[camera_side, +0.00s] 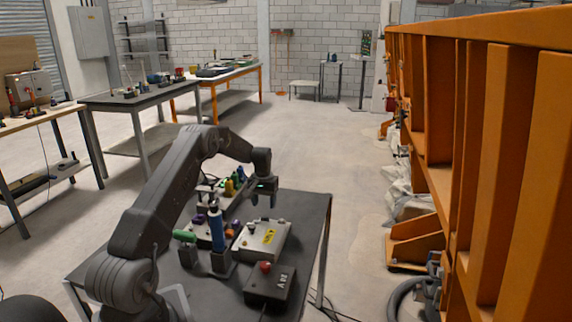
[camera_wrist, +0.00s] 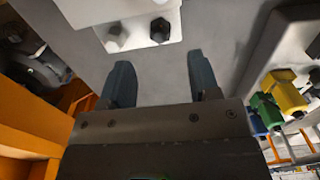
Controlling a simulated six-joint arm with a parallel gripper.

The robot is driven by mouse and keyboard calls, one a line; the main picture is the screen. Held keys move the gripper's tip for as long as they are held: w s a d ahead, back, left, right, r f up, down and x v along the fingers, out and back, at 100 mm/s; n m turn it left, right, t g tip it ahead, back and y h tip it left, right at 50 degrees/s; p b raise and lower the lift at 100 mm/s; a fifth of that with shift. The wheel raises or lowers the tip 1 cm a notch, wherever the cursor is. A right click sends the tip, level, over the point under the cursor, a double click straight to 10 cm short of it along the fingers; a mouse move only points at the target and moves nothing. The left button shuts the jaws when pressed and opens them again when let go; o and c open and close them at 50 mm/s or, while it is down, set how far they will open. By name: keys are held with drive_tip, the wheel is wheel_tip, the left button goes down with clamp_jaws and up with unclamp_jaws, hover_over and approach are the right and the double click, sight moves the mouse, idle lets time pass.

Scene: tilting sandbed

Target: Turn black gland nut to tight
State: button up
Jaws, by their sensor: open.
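My gripper (camera_side: 264,198) hangs, fingers down, above the back of a grey box with a yellow label (camera_side: 262,240). In the wrist view my gripper (camera_wrist: 162,82) has its two fingers apart with nothing between them. My fingers touch neither. How tight the nut sits cannot be told.
Yellow (camera_wrist: 287,92), green (camera_wrist: 266,110) and blue fittings stand at the right in the wrist view. A blue upright cylinder (camera_side: 217,228) and a control box with a red button (camera_side: 266,268) stand near the grey box. A large orange frame (camera_side: 470,140) is at the right, past open floor.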

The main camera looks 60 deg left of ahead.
wheel_tip(320, 180, up, 8)
drive_tip(key=d+r+m+t, duration=0.1)
drive_tip(key=d+r+m, duration=0.1)
drive_tip(key=d+r, duration=1)
drive_tip(key=shift+w+d+y, duration=0.4)
drive_tip(key=shift+d, duration=0.55)
drive_tip(key=shift+a, duration=0.1)
drive_tip(key=n+g, duration=0.1)
drive_tip(key=n, duration=0.1)
approach(265, 217)
drive_tip(key=shift+h, duration=0.4)
drive_tip(key=f, duration=0.6)
drive_tip(key=a+f, duration=0.1)
drive_tip(key=f, duration=0.2)
drive_tip(key=shift+f, duration=0.2)
